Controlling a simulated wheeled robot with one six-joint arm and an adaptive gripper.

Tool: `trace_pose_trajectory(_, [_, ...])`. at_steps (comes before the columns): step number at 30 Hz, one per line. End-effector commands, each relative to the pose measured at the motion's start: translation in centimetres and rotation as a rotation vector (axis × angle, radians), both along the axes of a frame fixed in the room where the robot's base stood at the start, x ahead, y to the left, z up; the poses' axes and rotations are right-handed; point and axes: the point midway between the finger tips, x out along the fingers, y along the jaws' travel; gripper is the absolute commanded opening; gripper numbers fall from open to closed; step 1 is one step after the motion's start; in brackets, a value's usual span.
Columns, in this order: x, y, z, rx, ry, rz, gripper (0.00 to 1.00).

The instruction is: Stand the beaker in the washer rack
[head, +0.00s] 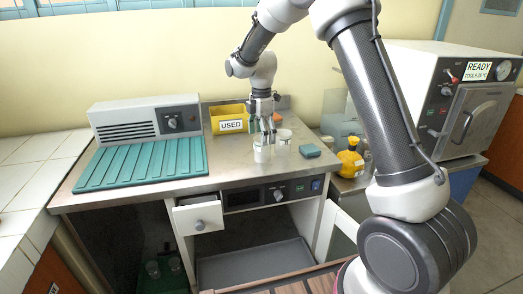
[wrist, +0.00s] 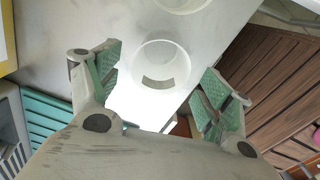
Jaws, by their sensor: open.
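A white translucent beaker (head: 262,153) stands upright near the front edge of the steel counter. It shows in the wrist view (wrist: 160,82) between my spread green-padded fingers, with a gap on each side. My gripper (head: 264,138) is open, pointing down at this beaker. A second, similar beaker (head: 284,138) stands just behind and to the right; part of it shows at the top of the wrist view (wrist: 183,3). No washer rack can be named with certainty; an empty-looking grey tray (head: 255,265) lies low in the open bay under the counter.
A yellow bin marked USED (head: 230,121) stands behind the beakers, and a teal block (head: 310,151) lies to the right. A grey unit (head: 146,118) and ribbed green mat (head: 145,163) fill the left. A drawer (head: 198,215) stands open. Several glasses (head: 175,265) sit low left.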

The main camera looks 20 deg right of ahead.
Motion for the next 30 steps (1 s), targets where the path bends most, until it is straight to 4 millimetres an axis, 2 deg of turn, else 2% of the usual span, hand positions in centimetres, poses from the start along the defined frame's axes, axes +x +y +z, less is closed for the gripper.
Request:
trace_pose_trajectory(12, [0.2,-0.6,-5.9,-0.001,0.003,-0.003,0.79])
trace_pose_trajectory(15, [0.2,-0.5,-6.6,0.000,0.002,-0.003,0.79])
trace_pose_trajectory(22, [0.2,-0.5,-6.7,0.000,0.001,-0.004,0.79])
trace_pose_trajectory(30, [0.2,-0.5,-6.7,0.000,0.001,-0.004,0.30])
